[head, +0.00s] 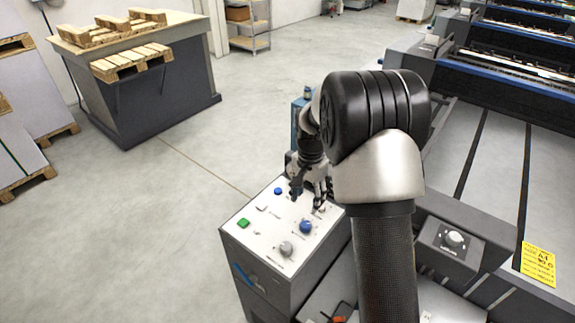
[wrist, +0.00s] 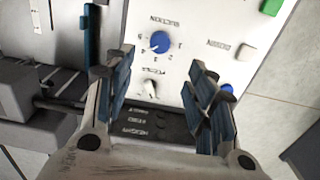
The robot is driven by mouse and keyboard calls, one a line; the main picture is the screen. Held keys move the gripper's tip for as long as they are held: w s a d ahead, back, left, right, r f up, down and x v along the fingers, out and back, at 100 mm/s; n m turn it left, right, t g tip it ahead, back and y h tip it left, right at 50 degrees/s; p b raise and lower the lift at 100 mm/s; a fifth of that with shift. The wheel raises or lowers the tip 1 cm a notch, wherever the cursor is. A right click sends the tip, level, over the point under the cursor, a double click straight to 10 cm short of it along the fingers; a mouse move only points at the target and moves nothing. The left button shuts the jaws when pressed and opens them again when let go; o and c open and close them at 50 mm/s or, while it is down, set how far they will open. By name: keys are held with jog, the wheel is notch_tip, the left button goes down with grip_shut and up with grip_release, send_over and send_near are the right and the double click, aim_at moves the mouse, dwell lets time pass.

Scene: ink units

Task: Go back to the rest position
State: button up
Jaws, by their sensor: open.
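My gripper (head: 308,190) is over the far right part of a white control panel on a grey cabinet. It is open, with nothing visible between its fingers. In the wrist view my gripper (wrist: 160,95) shows both blue-padded fingers spread apart above the panel (wrist: 200,35). A blue dial (wrist: 160,42) with numbers lies just beyond the fingertips, and a white knob (wrist: 150,88) shows between the fingers. My arm hides part of the cabinet's right side.
A large machine with grey beds (head: 480,165) fills the right side, with a yellow label (head: 538,264) and a dial box (head: 455,240) close by. A dark-sided table with wooden pallets (head: 130,65) stands at the back left. The floor (head: 190,190) left of the panel is clear.

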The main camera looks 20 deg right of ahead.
jog(key=s+a+r+n+t+b, duration=0.1)
jog(key=s+a+r+n, duration=0.2)
jog(key=s+r, duration=0.4)
jog(key=s+a+r+n+t, duration=0.15)
jog(key=s+a+r, duration=0.3)
jog(key=r, duration=0.45)
jog(key=s+a+n+t+b, duration=0.1)
jog(key=s+n, duration=0.5)
jog(key=s, duration=1.2)
jog(key=shift+s+a+r+n+t, duration=0.3)
jog(key=shift+a+r+t, duration=0.2)
jog(key=shift+a, duration=0.65)
